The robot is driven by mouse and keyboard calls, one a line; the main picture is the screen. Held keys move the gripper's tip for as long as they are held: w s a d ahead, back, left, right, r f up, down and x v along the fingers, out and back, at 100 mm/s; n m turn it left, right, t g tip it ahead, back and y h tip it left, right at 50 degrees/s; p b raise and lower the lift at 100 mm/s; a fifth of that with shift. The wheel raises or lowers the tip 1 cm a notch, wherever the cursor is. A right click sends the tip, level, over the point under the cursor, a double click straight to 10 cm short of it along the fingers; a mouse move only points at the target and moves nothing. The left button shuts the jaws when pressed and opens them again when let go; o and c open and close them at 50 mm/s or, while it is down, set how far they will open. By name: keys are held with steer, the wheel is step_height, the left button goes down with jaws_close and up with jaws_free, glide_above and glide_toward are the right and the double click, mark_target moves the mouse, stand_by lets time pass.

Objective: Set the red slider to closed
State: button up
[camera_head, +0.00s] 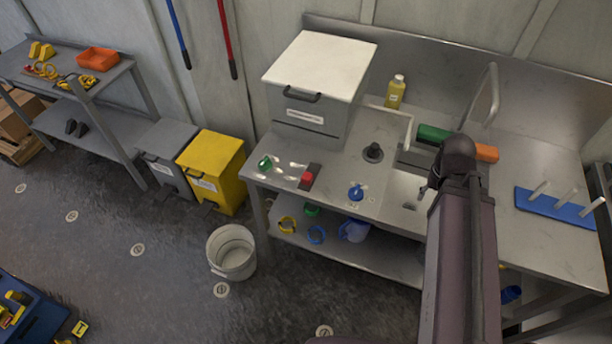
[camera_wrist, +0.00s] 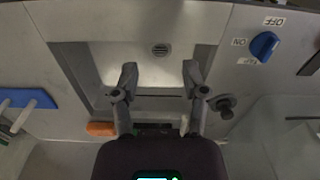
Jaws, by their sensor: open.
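The red slider (camera_head: 307,178) shows in the head view as a small red block on a dark track plate (camera_head: 312,168), near the left front of the steel bench (camera_head: 340,190). Its marked positions are too small to read. In the wrist view my gripper (camera_wrist: 160,82) is open and empty, its two fingers spread over the sink basin (camera_wrist: 118,60). In the head view my arm covers part of the sink, to the right of the slider and well apart from it. The slider's red block does not show in the wrist view.
A blue knob (camera_wrist: 264,45) with ON and OFF labels sits between sink and slider. A green knob (camera_head: 265,162) lies left of the slider. A white-lidded box (camera_head: 318,75) stands behind. A faucet (camera_head: 490,95) and blue peg rack (camera_head: 555,207) stand to the right.

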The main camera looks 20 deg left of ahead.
steer(key=shift+o, duration=0.2)
steer(key=o, duration=0.3)
steer(key=r+m+p, duration=0.1)
glide_above(307, 176)
steer(key=shift+r, duration=0.2)
steer(key=shift+f, duration=0.25)
step_height(307, 176, down, 13)
steer(key=b, duration=1.3)
steer(key=shift+f, duration=0.15)
